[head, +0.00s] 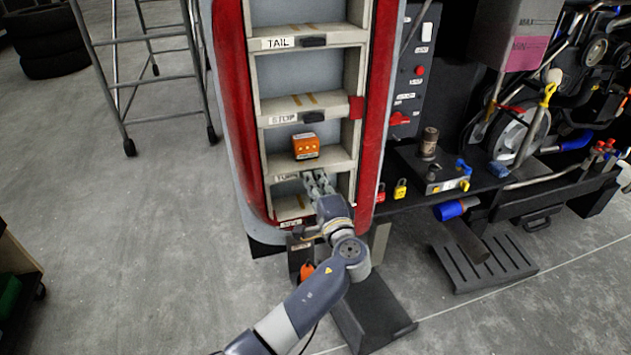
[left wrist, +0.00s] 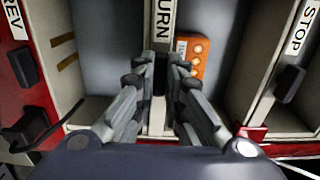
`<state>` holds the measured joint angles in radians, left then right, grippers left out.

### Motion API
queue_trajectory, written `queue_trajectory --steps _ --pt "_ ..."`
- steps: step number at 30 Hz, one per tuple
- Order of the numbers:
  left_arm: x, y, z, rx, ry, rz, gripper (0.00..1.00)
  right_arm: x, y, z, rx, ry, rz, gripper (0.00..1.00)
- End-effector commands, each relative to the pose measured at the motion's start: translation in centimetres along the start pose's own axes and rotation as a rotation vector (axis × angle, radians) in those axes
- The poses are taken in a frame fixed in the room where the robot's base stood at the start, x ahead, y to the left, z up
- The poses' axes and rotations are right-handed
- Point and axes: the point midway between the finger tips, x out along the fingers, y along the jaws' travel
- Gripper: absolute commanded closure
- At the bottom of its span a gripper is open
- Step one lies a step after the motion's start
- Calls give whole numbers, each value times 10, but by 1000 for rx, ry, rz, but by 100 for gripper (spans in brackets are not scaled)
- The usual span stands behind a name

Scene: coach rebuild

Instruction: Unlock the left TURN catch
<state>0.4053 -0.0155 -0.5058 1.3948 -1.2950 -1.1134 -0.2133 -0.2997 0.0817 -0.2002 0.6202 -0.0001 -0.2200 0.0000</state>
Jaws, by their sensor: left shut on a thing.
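The TURN label (head: 285,177) is on a ledge low in the red-framed lamp rack, partly covered by my arm. In the left wrist view the TURN label (left wrist: 164,22) runs up the middle strip. My left gripper (head: 316,178) reaches that ledge. In the left wrist view its fingers (left wrist: 160,75) close around the dark TURN catch (left wrist: 160,80), which shows only as a narrow strip between the fingertips. Whether the catch is turned cannot be seen. My right gripper is out of view.
An orange box with lights (head: 306,146) sits in the bay above the TURN ledge. Dark catches sit by the STOP label (head: 283,119) and the TAIL label (head: 277,43). A black bench (head: 420,175) stands at right. Open floor lies at left.

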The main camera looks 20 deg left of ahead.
Motion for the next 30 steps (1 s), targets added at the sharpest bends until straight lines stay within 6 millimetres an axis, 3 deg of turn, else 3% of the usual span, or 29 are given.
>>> queue_trajectory --steps 13,14,16,26,30 --pt "-1 1 -1 14 2 1 100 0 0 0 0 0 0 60" --pt "-1 1 -1 14 2 1 85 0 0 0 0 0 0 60" --pt "-1 1 -1 13 2 1 69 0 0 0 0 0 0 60" --pt "-1 0 0 11 1 0 69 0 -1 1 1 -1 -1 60" --pt "-11 1 -1 10 3 1 69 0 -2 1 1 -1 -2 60"
